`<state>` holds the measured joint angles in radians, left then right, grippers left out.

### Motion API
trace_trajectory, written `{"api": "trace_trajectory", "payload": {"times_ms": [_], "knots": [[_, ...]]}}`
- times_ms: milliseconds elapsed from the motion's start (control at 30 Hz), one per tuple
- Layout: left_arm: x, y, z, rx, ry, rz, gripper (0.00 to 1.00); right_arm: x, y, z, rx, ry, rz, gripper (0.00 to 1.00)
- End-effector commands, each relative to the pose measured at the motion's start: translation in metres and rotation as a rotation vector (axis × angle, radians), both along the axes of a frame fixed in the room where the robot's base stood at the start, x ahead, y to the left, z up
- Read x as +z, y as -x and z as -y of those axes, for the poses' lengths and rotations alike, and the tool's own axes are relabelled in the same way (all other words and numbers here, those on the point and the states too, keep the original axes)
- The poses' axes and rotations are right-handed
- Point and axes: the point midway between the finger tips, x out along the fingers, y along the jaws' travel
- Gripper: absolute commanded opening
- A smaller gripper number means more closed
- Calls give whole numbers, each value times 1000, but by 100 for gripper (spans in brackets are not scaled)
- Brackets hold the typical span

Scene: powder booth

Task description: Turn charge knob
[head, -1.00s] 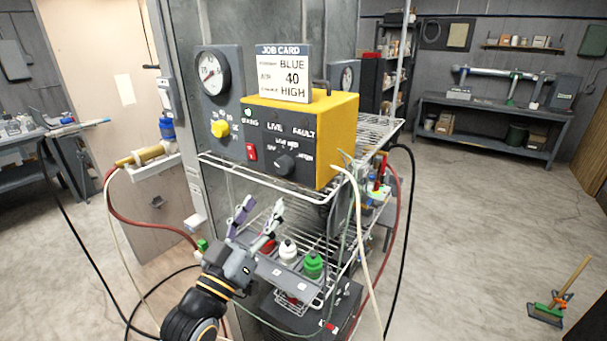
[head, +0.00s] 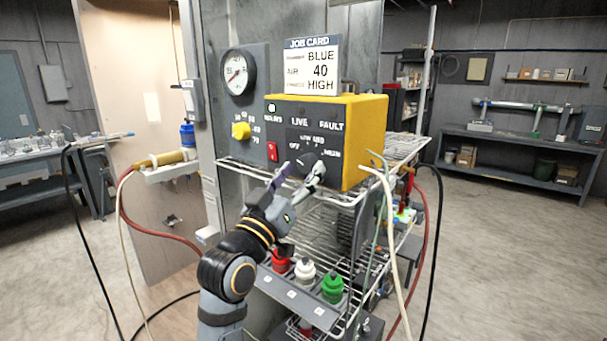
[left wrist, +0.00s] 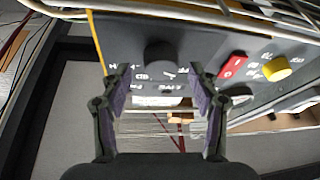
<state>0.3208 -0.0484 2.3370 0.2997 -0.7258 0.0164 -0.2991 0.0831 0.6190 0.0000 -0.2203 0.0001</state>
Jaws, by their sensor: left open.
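The charge knob (head: 308,161) is a dark round dial on the black front of the yellow control box (head: 362,135), with OFF, LOW, MED and HIGH printed around it. Its setting is hard to read. My left gripper (head: 301,173) is open and empty, with its fingertips just below and in front of the knob, partly covering it. In the left wrist view, the picture is upside down; the dark knob (left wrist: 160,52) sits between and beyond the two spread fingers (left wrist: 158,88). I cannot tell whether they touch the panel. My right gripper is not in view.
A job card (head: 313,66) reads BLUE, AIR 40, HIGH. A red switch (head: 272,151) and a yellow knob (head: 241,131) are left of the charge knob, below a gauge (head: 236,72). Red, white and green bottles (head: 332,288) stand below on the wire rack. Hoses hang at right.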

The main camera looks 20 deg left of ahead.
Motion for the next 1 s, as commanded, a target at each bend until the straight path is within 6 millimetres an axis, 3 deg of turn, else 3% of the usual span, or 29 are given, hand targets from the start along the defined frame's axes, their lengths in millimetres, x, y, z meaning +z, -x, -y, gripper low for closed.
{"api": "trace_trajectory", "payload": {"times_ms": [200,467,833,1000], "knots": [[8,-16,3,0,0,0,61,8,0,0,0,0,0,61],[6,-17,3,1,-1,0,60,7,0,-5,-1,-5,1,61],[6,-17,3,2,-1,0,10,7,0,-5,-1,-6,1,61],[6,-17,3,2,-7,2,7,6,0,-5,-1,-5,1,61]]}}
